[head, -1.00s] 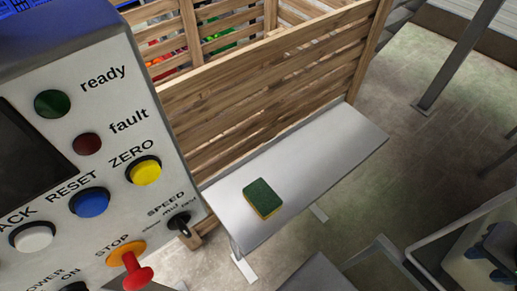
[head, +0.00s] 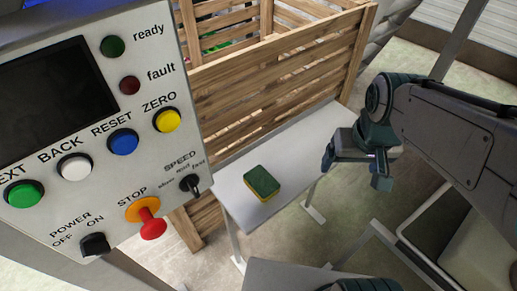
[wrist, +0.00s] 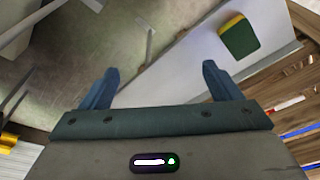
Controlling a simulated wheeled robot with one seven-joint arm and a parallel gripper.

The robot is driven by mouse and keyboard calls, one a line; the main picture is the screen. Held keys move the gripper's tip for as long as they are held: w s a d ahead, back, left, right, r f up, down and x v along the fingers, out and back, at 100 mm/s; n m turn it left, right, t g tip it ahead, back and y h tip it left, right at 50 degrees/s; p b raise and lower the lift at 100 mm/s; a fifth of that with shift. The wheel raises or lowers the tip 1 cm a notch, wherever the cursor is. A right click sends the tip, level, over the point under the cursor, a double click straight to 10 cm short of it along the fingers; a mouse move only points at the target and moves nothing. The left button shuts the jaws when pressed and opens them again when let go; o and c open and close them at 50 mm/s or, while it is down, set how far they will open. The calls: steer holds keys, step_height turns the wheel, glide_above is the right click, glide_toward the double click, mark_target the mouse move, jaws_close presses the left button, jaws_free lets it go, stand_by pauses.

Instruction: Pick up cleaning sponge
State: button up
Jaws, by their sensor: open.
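The cleaning sponge (head: 262,182), green on top with a yellow lower layer, lies flat on a narrow grey metal shelf (head: 300,140). In the wrist view the sponge (wrist: 240,38) is at the upper right, beyond the right finger and apart from it. My gripper (head: 354,168) is to the right of the sponge in the head view, over the shelf's right side. In the wrist view my gripper (wrist: 158,80) is open, with nothing between its two blue fingers.
A control panel (head: 95,120) with buttons and a red stop knob stands left of the shelf. A slatted wooden crate (head: 275,75) rises directly behind the shelf. Bare shelf surface surrounds the sponge.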

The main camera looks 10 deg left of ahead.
steer(key=w+a+f+n+g, duration=0.2)
steer(key=w+a+n, duration=0.3)
steer(key=a, duration=0.6)
steer(key=n+b, duration=0.2)
steer(key=n, duration=0.1)
glide_above(260, 178)
steer(key=f, duration=1)
steer(key=shift+s+d+f, duration=0.15)
steer(key=shift+s+f, duration=0.05)
steer(key=shift+f, duration=0.1)
steer(key=shift+w+f, duration=0.15)
steer(key=shift+f, duration=2.85)
steer(key=c, duration=1.1)
steer(key=shift+r, duration=0.15)
steer(key=shift+c, duration=0.2)
